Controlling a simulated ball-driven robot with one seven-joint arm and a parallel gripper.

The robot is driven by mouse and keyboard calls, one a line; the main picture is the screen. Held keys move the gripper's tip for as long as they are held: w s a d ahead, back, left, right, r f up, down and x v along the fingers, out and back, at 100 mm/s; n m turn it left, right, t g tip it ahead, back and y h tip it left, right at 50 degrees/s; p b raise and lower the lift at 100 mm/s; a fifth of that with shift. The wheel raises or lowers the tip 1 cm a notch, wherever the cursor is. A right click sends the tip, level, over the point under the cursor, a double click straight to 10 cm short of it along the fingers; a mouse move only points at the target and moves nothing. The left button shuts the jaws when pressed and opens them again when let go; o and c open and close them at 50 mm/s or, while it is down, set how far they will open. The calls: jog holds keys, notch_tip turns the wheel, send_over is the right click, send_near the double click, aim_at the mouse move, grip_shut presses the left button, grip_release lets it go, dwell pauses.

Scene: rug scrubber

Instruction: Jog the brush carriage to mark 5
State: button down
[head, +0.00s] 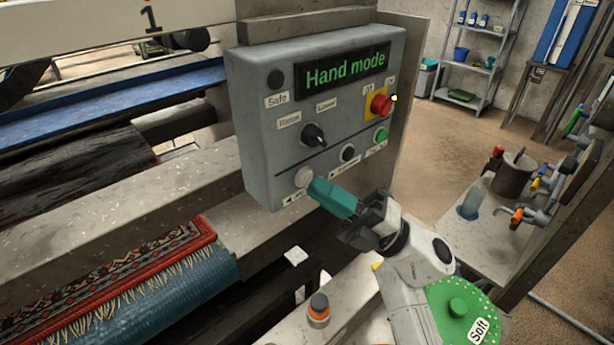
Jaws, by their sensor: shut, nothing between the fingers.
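The grey control panel (250,133) stands mid-frame, its display (343,69) reading "Hand mode" in green. My gripper (318,188) has teal fingers, shut and empty. Its tips are at the lower right edge of a pale round button (304,176) at the panel's lower left; I cannot tell if they touch it. A black button (347,153) and a green button (380,136) sit to its right. A black selector knob (313,134) is above. A white beam (80,25) at top left bears the numeral 1. I cannot make out the brush carriage or mark 5 for sure.
A red knob (381,104) on a yellow plate is at the panel's right. A patterned rug (150,268) lies at lower left. An orange-based button (319,308) and a green "Soft" disc (462,310) are below. A bench with taps (516,216) stands right.

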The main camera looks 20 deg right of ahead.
jog(key=shift+s, duration=0.3)
jog(key=s, duration=0.1)
jog(key=s+d, duration=0.1)
jog(key=s, duration=0.2)
jog(key=shift+s+d+p, duration=0.35)
jog(key=shift+p, duration=0.05)
dwell(1.2)
